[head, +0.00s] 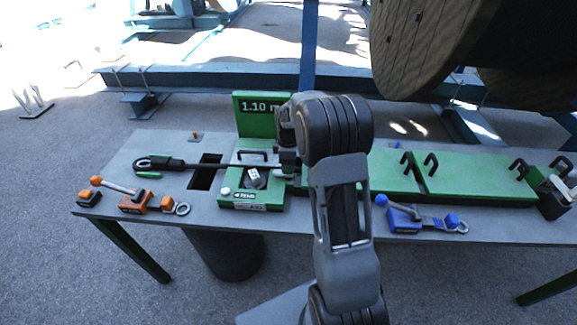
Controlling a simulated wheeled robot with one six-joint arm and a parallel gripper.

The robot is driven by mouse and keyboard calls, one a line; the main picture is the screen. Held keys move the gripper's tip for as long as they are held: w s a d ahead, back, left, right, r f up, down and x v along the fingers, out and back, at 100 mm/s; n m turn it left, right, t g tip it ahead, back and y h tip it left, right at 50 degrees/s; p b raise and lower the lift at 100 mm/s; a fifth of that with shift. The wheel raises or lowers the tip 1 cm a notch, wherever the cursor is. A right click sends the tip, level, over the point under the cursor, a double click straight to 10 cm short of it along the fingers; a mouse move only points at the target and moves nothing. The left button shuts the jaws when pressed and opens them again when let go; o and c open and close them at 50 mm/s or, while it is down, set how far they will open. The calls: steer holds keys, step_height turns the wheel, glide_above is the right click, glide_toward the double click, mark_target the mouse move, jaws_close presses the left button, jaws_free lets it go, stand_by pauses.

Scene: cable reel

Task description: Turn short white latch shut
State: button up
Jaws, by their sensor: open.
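A small white knob (225,191) sits at the left front of a green fixture (262,201) on the table. A grey and white metal piece (254,178) lies in that fixture; I cannot tell if it belongs to the latch. Another white lever-like part (562,187) shows at the right table edge on a black block; which one is the short white latch is unclear. My gripper (286,160) is at the right side of the green fixture, partly hidden by my arm. It is open; its fingertips are hard to make out.
A black cable (205,165) runs left from the fixture over a dark table opening. An orange lever clamp (133,203) stands at the left, a blue one (405,219) right of my arm. Green covers with black handles (465,180) fill the right. A large reel (430,45) stands behind.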

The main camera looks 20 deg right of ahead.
steer(key=shift+f, duration=0.95)
steer(key=shift+c, duration=0.2)
steer(key=c, duration=0.9)
